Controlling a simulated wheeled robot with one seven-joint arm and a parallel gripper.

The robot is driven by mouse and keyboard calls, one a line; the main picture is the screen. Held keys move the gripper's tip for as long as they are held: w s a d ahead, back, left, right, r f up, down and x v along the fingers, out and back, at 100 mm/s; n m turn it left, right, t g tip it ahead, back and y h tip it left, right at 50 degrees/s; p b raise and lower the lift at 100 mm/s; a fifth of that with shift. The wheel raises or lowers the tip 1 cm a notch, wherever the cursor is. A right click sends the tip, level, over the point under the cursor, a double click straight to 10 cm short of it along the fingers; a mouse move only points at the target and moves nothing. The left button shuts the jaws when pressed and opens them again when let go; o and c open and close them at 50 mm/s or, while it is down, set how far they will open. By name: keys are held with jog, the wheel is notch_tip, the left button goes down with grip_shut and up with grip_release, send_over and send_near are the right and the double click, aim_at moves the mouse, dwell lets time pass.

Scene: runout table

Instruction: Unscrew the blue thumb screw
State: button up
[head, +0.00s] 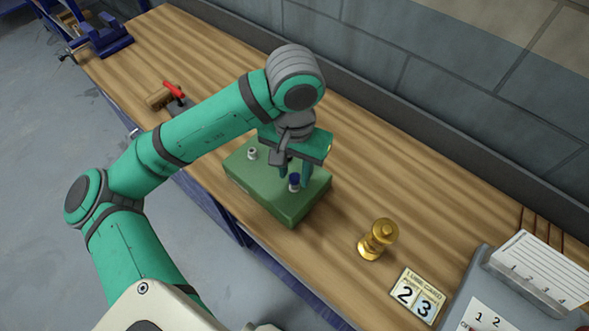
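The blue thumb screw (294,181) stands upright on the top of a green box (262,194), near its right front side. It has a blue cap over a pale lower part. My gripper (295,175) is above the right half of the box, pointing down. Its two fingers are apart, one on each side of the blue screw in the picture, with some gap visible. I cannot tell how far behind the screw the fingertips are. A second screw with a pale, greyish cap (252,153) stands on the left part of the box.
The box is on a long wooden table (330,250). A red-handled tool (174,90) lies far left. A wall runs along the back.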

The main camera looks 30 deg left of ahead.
aim_at(295, 177)
grip_shut()
jog(key=n, duration=0.2)
jog(key=shift+n, duration=0.3)
jog(key=shift+o, duration=0.6)
grip_release()
jog(key=shift+r, duration=0.1)
jog(key=shift+r, duration=2.9)
